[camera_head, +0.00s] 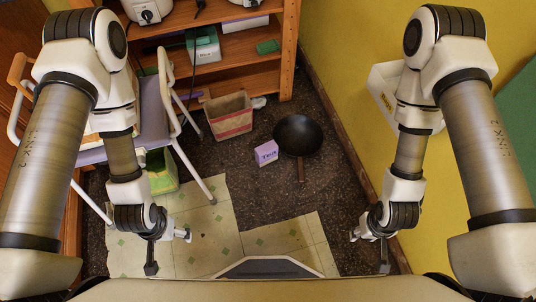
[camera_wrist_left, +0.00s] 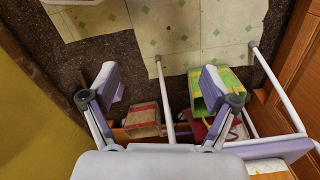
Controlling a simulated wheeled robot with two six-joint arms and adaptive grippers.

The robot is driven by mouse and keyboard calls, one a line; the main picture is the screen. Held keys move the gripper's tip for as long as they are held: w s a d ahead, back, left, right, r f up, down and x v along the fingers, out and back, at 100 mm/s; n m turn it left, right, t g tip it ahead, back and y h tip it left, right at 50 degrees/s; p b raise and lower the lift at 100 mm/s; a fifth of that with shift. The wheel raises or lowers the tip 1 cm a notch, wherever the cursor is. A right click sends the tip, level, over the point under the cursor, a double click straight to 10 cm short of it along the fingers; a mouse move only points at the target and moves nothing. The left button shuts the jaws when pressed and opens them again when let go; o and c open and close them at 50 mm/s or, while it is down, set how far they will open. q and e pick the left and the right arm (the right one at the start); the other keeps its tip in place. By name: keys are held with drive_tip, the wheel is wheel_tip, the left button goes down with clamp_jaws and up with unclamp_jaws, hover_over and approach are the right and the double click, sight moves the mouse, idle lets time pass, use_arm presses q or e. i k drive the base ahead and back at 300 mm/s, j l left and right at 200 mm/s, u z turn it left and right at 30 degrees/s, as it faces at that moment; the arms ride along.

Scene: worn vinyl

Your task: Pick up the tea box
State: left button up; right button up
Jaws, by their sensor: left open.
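The tea box (camera_head: 266,153) is a small purple carton with "Tea" printed on its front. It stands on the dark speckled floor, just left of a black frying pan, in the head view. My left gripper (camera_head: 169,250) is open and empty, well apart from the box, nearer to me and to its left. In the left wrist view my open fingers (camera_wrist_left: 157,80) have nothing between them. A purple patch beside the left finger may be the tea box, mostly hidden. My right gripper (camera_head: 369,250) looks open and empty, nearer to me and right of the box.
The black pan (camera_head: 298,134) lies with its handle toward me. A reddish-tan bin (camera_head: 228,117) stands behind the box, before a wooden shelf (camera_head: 252,78). A chair (camera_head: 153,112) and a green-yellow container (camera_head: 161,172) stand at left. A yellow wall bounds the right.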

sight(267, 152)
drive_tip(key=j+z, duration=0.45)
drive_tip(key=j, duration=0.25)
drive_tip(key=j+z, duration=0.5)
drive_tip(key=j, duration=0.3)
drive_tip(key=z, duration=0.8)
